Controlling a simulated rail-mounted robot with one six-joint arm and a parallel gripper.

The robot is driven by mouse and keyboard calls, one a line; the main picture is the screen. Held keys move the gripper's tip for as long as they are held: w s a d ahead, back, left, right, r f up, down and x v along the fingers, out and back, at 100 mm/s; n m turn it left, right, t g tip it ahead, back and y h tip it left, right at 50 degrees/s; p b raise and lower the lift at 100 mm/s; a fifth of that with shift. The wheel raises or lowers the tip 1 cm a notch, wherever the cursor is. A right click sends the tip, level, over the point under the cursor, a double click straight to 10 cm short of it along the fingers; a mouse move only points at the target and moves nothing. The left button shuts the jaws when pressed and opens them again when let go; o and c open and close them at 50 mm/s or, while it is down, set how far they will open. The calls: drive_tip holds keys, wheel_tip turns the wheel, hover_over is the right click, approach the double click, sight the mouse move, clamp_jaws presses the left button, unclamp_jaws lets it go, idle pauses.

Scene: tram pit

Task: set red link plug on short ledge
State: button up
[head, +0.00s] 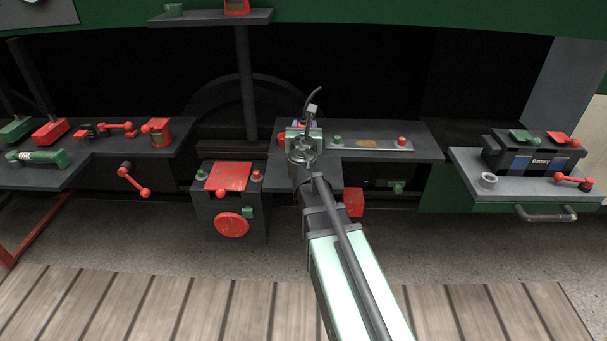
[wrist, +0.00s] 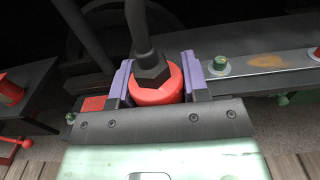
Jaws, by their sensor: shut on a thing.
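In the wrist view, a red link plug (wrist: 158,90), a thick red collar with a black hex nut and dark stem, sits between the purple fingers of my gripper (wrist: 157,74). The fingers are shut on it. In the head view my gripper (head: 300,126) is over the middle dark ledge (head: 385,150), and my wrist hides most of the plug. A short dark shelf (head: 205,19) on a post stands higher at upper left. I cannot tell from the pictures which surface is the short ledge.
A metal strip (head: 372,144) with green and red terminals lies on the middle ledge. A red-topped box (head: 229,205) stands left of it. The left ledge (head: 95,153) holds several red and green parts.

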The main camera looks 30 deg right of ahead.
wheel_tip(320, 180, down, 8)
drive_tip(key=b, duration=0.5)
drive_tip(key=shift+b, duration=0.4)
drive_tip(key=shift+r, duration=0.15)
drive_tip(key=o, duration=1)
drive_tip(key=shift+s+r+p, duration=0.1)
drive_tip(key=shift+r+p, duration=0.05)
drive_tip(key=shift+p, duration=0.2)
drive_tip(key=v, duration=0.7)
drive_tip(key=shift+s+a, duration=0.1)
drive_tip(key=shift+s, duration=0.05)
